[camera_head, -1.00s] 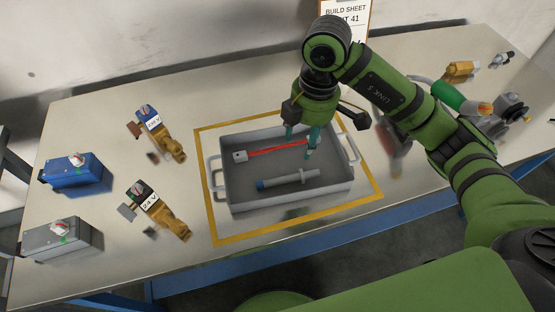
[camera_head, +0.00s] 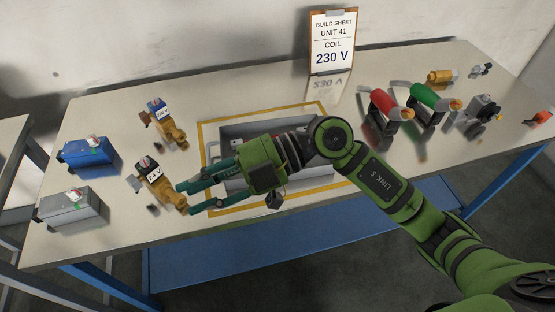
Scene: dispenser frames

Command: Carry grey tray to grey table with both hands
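The grey tray (camera_head: 238,130) lies inside a yellow outline on the light workbench (camera_head: 105,225). My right arm and hand cover most of it, so its contents are largely hidden. My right gripper (camera_head: 187,198) reaches across the tray's front left part, its fingers pointing left and spread apart. Its fingertips are close to the brass body of the 24 V valve (camera_head: 158,182); whether they touch it I cannot tell. A grey table (camera_head: 14,140) shows partly at the left edge. My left gripper is not in view.
A 230 V valve (camera_head: 167,122) stands behind the 24 V one. A blue box (camera_head: 87,155) and a grey box (camera_head: 72,207) stand at left. Red (camera_head: 386,104) and green (camera_head: 430,97) cylindrical parts stand at right. A build sheet (camera_head: 332,42) reads coil 230 V.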

